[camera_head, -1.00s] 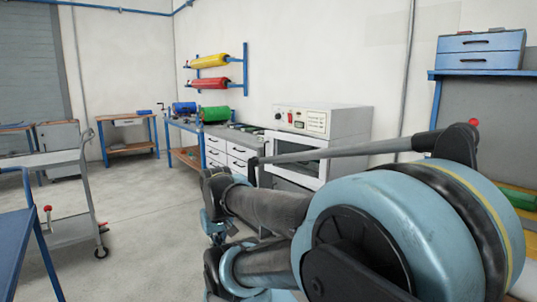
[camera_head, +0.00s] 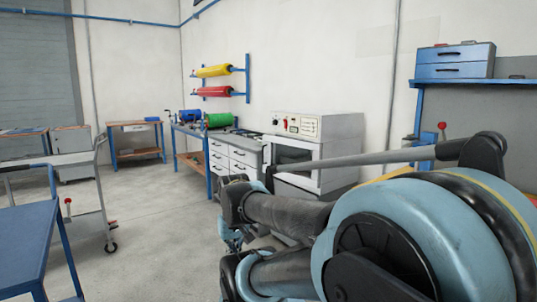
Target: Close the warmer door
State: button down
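The warmer (camera_head: 340,128) is a white box oven with a control panel of red and dark controls on its upper front. It stands against the back wall at the right end of the drawer bench. Its door (camera_head: 294,156) has a dark window in a pale frame. My arm's grey rod crosses in front of the lower door, and my arm hides the part below. I cannot tell clearly how far the door stands open. My arm fills the lower right, and no gripper fingers show.
A drawer bench (camera_head: 243,157) adjoins the warmer on the left, with rolls (camera_head: 214,71) on a wall rack above. A blue table (camera_head: 25,236) and grey cart (camera_head: 88,228) stand at left. A blue toolbox (camera_head: 455,60) is at right. The middle floor is open.

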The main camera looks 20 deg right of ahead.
aim_at(267, 143)
jog(key=z, duration=0.45)
jog(key=i, duration=1.95)
jog(key=u, duration=0.3)
